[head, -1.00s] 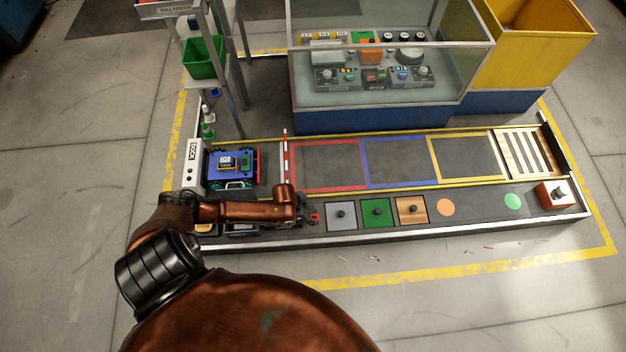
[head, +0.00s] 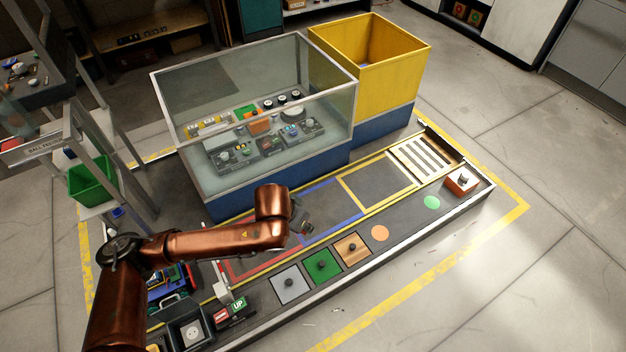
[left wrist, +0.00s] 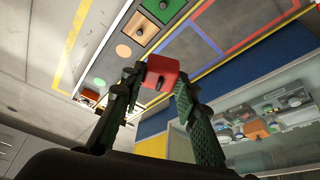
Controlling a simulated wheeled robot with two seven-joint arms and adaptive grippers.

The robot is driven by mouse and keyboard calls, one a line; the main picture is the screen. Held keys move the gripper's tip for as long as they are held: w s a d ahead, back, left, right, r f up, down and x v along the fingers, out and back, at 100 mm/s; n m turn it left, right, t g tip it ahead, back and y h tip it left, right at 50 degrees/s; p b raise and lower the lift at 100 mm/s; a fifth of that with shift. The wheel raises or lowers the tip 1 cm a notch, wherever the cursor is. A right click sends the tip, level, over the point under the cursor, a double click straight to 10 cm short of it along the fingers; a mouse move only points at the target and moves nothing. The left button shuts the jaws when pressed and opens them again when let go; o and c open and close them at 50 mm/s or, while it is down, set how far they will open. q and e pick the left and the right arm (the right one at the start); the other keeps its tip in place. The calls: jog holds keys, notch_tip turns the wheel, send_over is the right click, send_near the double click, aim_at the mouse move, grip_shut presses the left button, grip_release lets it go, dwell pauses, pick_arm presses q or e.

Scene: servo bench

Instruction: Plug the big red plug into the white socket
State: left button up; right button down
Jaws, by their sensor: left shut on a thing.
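The big red plug (left wrist: 162,70) is between the fingertips of my left gripper (left wrist: 155,84) in the left wrist view, with a dark prong showing on it. The gripper is shut on it. In the head view my left gripper (head: 304,227) is small and dark, raised over the bench near the blue-outlined square; the plug cannot be made out there. The white socket (head: 193,331) sits in a dark box at the bench's near left end, well to the left of the gripper and apart from it. My right gripper is not in view.
A red and green UP switch (head: 233,312) stands right of the socket. Grey (head: 290,287), green (head: 319,269) and wooden (head: 350,250) knobbed squares line the front strip. A glass case (head: 250,120) stands behind my arm. A blue device (head: 168,285) is partly hidden by my arm.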

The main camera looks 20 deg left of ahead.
pick_arm(q)
jog(key=s+r+n, duration=0.1)
jog(key=s+r, duration=0.2)
jog(key=r, duration=0.3)
jog(key=s+a+r+n, duration=0.1)
jog(key=s+r, duration=0.1)
jog(key=r, duration=0.5)
jog(key=s+r+n+y, duration=0.1)
jog(key=s+r, duration=0.2)
jog(key=r, duration=0.4)
jog(key=shift+s+a+r, duration=0.2)
jog(key=shift+s+r, duration=0.05)
jog(key=shift+s, duration=0.05)
jog(key=shift+d, duration=0.1)
